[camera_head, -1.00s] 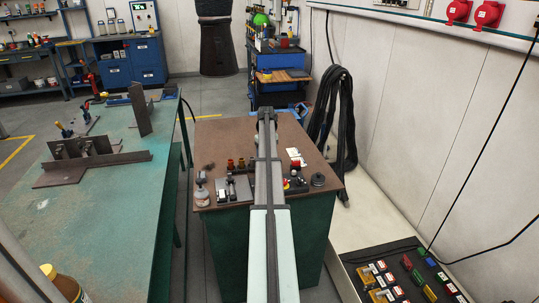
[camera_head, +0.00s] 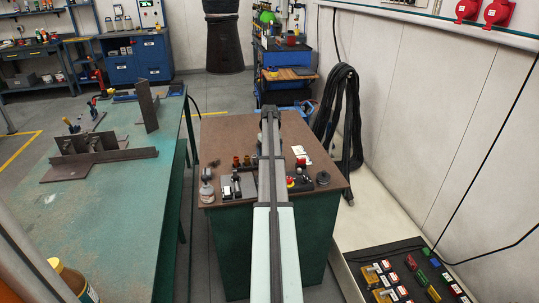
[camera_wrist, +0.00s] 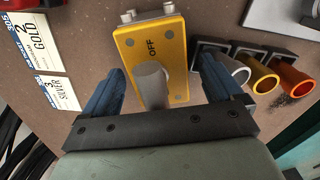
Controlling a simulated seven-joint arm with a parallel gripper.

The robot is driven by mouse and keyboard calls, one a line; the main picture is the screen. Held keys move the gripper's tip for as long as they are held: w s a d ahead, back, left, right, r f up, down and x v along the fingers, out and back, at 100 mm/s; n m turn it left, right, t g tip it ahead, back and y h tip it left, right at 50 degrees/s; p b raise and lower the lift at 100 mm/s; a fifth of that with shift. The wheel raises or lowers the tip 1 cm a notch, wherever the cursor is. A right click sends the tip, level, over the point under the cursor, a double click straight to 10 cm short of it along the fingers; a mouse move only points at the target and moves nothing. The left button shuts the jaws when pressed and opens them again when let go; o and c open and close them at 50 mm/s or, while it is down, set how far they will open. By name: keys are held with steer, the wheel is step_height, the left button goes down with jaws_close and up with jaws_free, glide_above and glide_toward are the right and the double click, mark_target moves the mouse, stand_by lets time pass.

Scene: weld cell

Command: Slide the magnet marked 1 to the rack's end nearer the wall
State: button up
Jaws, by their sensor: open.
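In the wrist view a yellow block (camera_wrist: 174,52) marked OFF, with a grey cylindrical knob (camera_wrist: 150,84), lies between the fingers of my gripper (camera_wrist: 161,72). The gripper is open, with one blue-grey finger on each side of the block and a gap at both sides. I see no number on this block and cannot tell whether it is the magnet marked 1. Dark holders (camera_wrist: 210,48) carrying silver, gold and orange cups stand just right of the right finger. In the head view my arm hides the gripper and what is under it. I cannot make out the rack for certain.
A dark panel (camera_head: 360,257) with coloured blocks lies at lower right.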

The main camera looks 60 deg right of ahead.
step_height(320, 180, up, 14)
steer(key=shift+f, duration=0.1)
stand_by(0.5)
stand_by(0.5)
